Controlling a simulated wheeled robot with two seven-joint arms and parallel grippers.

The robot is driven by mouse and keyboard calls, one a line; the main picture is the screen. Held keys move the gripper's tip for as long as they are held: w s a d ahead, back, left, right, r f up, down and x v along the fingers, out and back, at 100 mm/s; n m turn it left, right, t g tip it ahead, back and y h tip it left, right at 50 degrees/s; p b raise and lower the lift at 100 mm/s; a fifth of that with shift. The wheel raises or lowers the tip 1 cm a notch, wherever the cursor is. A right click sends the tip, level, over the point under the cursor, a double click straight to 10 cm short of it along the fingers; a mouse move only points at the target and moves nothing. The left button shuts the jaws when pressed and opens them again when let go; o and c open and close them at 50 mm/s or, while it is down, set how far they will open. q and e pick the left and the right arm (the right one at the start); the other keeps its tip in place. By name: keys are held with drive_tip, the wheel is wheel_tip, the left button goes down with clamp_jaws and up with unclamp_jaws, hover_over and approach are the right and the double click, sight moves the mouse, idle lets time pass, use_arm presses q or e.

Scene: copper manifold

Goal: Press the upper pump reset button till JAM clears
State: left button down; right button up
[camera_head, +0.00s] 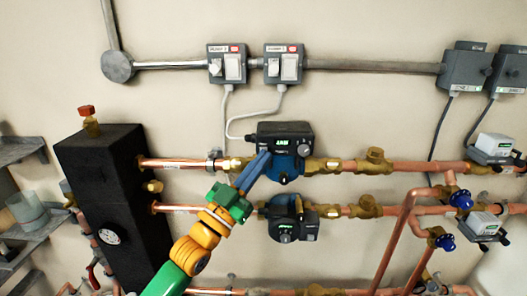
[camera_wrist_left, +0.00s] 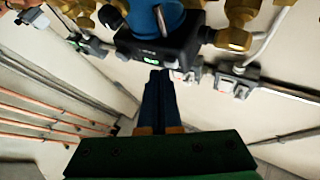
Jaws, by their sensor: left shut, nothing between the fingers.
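The upper pump (camera_head: 292,132) has a dark head on a blue body and sits on the upper copper pipe. Its small display (camera_head: 282,142) shows green letters that look like JAM, though they are blurred. A round grey knob (camera_head: 304,150) is on the right of its face. My left gripper (camera_head: 263,157) is shut and empty, its blue fingertips at the lower left of the pump's face; I cannot tell whether they touch. The reset button cannot be made out. In the left wrist view the shut fingers (camera_wrist_left: 158,78) point at the pump's dark head (camera_wrist_left: 160,45).
The lower pump (camera_head: 287,222), with a green-lit display, sits just below. Brass valves and copper pipes (camera_head: 395,166) run to the right. A black block (camera_head: 105,195) with a gauge stands left.

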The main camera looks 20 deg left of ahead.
use_arm(q)
drive_tip(key=shift+w+a, duration=0.1)
drive_tip(key=shift+w, duration=0.3)
idle(0.3)
drive_tip(key=shift+s+d+p, duration=0.25)
drive_tip(key=shift+s+p, duration=0.1)
drive_tip(key=shift+s, duration=0.45)
drive_tip(key=s+p, duration=0.1)
drive_tip(key=s, duration=0.1)
drive_tip(key=s+d+p, duration=0.1)
drive_tip(key=s, duration=0.1)
drive_tip(key=shift+s+d, duration=0.2)
drive_tip(key=shift+s, duration=0.2)
idle(0.5)
